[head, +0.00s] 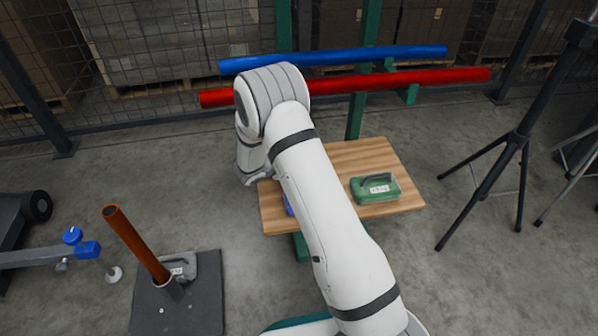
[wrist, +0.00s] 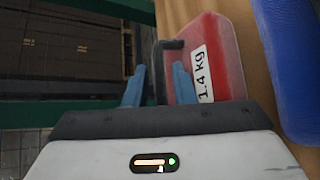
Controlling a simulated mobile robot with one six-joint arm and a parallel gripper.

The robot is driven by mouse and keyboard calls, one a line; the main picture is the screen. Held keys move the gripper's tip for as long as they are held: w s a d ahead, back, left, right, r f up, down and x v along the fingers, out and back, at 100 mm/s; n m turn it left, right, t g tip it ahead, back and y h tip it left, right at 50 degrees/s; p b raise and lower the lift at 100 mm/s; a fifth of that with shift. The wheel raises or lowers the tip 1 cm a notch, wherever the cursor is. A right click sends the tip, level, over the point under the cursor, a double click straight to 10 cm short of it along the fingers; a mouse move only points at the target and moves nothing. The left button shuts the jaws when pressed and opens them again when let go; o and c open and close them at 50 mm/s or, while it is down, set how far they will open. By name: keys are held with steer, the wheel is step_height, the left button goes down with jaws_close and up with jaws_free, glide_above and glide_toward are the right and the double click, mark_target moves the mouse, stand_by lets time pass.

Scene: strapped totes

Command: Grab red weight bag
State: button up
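The red weight bag (wrist: 215,60) shows in the wrist view, with a white label reading 1.4 kg and a dark handle (wrist: 172,44) on its left side. It lies on the wooden board. In the head view my arm hides it. My gripper (wrist: 157,85) is open, with its two blue fingers apart. The left finger is outside the handle and the right finger overlaps the gap between handle and bag body. The handle appears between the fingers; I cannot tell whether they touch it.
A blue bag (wrist: 290,60) lies right of the red one, mostly hidden in the head view (head: 288,205). A green bag (head: 375,188) sits on the wooden board (head: 400,205). A grey bag (head: 184,264) is by an orange post (head: 135,245). Blue (head: 330,58) and red (head: 400,79) bars cross behind. A tripod (head: 500,160) stands right.

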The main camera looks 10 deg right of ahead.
steer(key=shift+w+d+f, duration=0.15)
steer(key=shift+w+d, duration=0.1)
steer(key=shift+d, duration=0.1)
steer(key=shift+c, duration=0.4)
jaws_close()
stand_by(0.7)
steer(key=shift+a, duration=0.1)
